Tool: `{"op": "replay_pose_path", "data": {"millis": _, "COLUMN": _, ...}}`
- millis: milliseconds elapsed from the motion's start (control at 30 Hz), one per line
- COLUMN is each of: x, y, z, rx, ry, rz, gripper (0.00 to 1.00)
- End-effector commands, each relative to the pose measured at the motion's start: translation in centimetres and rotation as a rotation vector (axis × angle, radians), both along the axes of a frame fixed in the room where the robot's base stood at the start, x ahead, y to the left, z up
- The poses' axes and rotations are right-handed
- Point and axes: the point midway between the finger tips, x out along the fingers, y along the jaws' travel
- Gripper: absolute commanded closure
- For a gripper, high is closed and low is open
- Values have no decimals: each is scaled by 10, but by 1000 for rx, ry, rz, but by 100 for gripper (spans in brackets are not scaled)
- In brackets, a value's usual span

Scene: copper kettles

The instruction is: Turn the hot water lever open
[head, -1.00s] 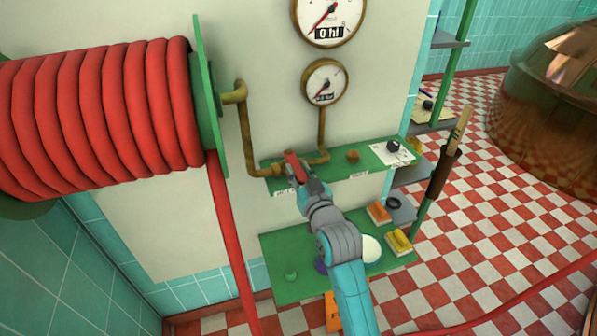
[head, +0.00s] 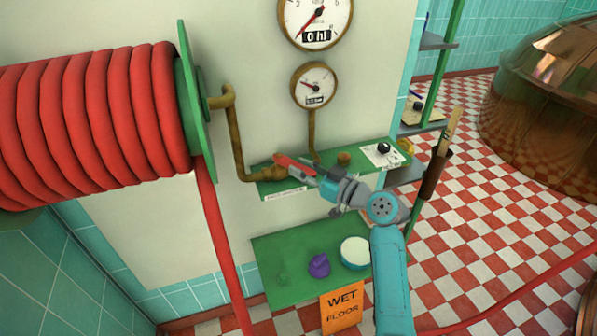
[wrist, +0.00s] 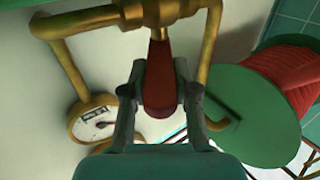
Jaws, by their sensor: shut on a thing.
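The red lever (head: 294,164) sits on the brass pipe (head: 239,140) at the upper green shelf. In the head view it lies slanted, from upper left to lower right. My gripper (head: 309,172) is at the lever's right end, with the arm reaching in from the lower right. In the wrist view the red lever (wrist: 159,78) lies between the two fingers of my gripper (wrist: 160,88), which are shut on it. Its upper end meets the brass valve body (wrist: 150,14). The lower gauge (head: 315,86) above the shelf has its needle pointing left and slightly up.
A large red hose reel (head: 90,120) fills the left. The upper green shelf (head: 330,160) holds a paper with a black knob. An orange sign (head: 342,306) stands below.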

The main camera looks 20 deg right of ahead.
Motion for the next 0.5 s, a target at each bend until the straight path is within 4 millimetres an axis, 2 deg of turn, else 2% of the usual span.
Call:
{"op": "replay_pose_path", "data": {"millis": 133, "x": 8, "y": -12, "z": 1, "rx": 1, "ry": 1, "rz": 120, "gripper": 100}}
{"op": "replay_pose_path", "data": {"millis": 500, "x": 22, "y": -23, "z": 1, "rx": 0, "ry": 1, "rz": 378, "gripper": 100}}
